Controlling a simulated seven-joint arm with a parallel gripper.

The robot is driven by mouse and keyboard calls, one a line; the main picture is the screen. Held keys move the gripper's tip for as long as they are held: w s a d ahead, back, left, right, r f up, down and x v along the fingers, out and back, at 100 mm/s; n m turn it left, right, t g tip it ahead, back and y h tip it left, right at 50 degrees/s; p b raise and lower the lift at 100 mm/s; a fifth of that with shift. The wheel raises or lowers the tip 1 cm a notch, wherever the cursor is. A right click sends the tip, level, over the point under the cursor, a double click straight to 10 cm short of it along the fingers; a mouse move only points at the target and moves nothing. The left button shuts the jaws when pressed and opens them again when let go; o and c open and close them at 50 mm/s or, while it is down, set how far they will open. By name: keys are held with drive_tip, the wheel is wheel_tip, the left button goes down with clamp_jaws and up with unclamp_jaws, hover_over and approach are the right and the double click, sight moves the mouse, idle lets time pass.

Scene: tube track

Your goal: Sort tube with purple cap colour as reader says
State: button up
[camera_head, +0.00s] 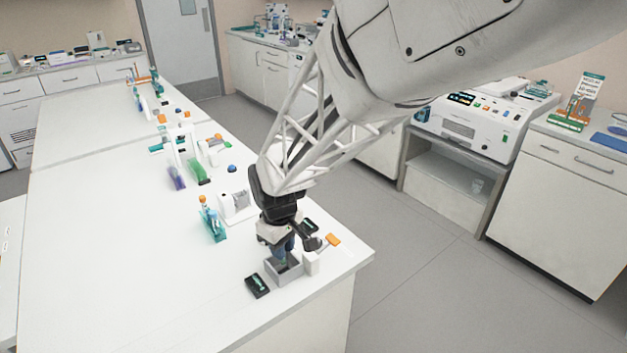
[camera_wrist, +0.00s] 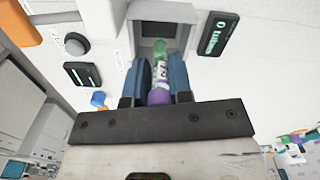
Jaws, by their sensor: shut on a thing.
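My gripper (camera_wrist: 161,85) is shut on a tube (camera_wrist: 161,72) with a purple cap (camera_wrist: 159,97) and a green part at its far end. The cap is on the side nearer my wrist. The far end points at the opening of a grey open-topped box (camera_wrist: 177,14); I cannot tell how far it reaches in. In the head view my gripper (camera_head: 284,246) is over the grey box (camera_head: 288,277) near the table's corner, and the tube is hidden there. A dark display (camera_wrist: 214,33) beside the box reads "0 tubes". A second dark display (camera_wrist: 84,74) is unreadable.
A teal rack (camera_head: 213,225) and a white device (camera_head: 235,205) stand behind. Purple (camera_head: 176,178) and green (camera_head: 198,172) holders are farther back. The table's left side is clear.

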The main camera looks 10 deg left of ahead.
drive_tip(key=shift+f, duration=0.2)
drive_tip(key=shift+f, duration=1.3)
drive_tip(key=o, duration=0.8)
drive_tip(key=shift+o, duration=0.2)
drive_tip(key=shift+r, duration=0.1)
drive_tip(key=shift+r, duration=3.85)
